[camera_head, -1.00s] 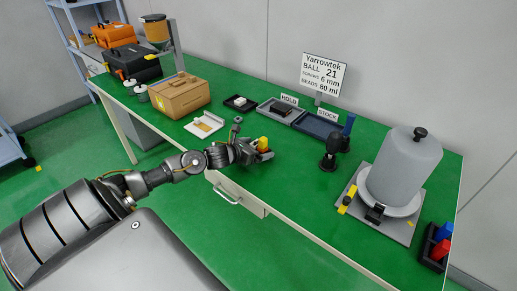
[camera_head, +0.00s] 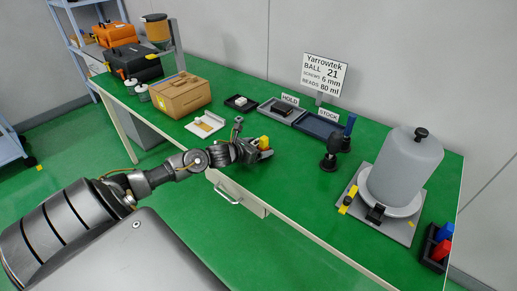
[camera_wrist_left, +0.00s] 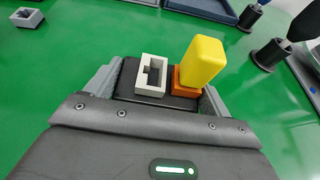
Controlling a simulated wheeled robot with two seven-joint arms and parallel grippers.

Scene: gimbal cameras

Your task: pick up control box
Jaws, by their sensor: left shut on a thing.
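The control box (camera_wrist_left: 165,92) is a small black box with a grey socket piece (camera_wrist_left: 151,75) and a yellow block (camera_wrist_left: 203,62) on an orange base on top. In the left wrist view it sits between the fingers of my left gripper (camera_wrist_left: 160,92), which is shut on it. In the head view the gripper (camera_head: 257,152) is over the front edge area of the green table, and the yellow block (camera_head: 264,141) shows at its tip. The gripper hides most of the box there. I cannot tell whether the box is clear of the tabletop. My right gripper is not in view.
A cardboard box (camera_head: 181,96) and a white tray (camera_head: 206,124) stand left of the gripper. HOLD (camera_head: 291,115) and STOCK (camera_head: 319,126) trays lie behind it. A dark upright tool (camera_head: 330,152) and a large grey vessel (camera_head: 402,170) stand to the right.

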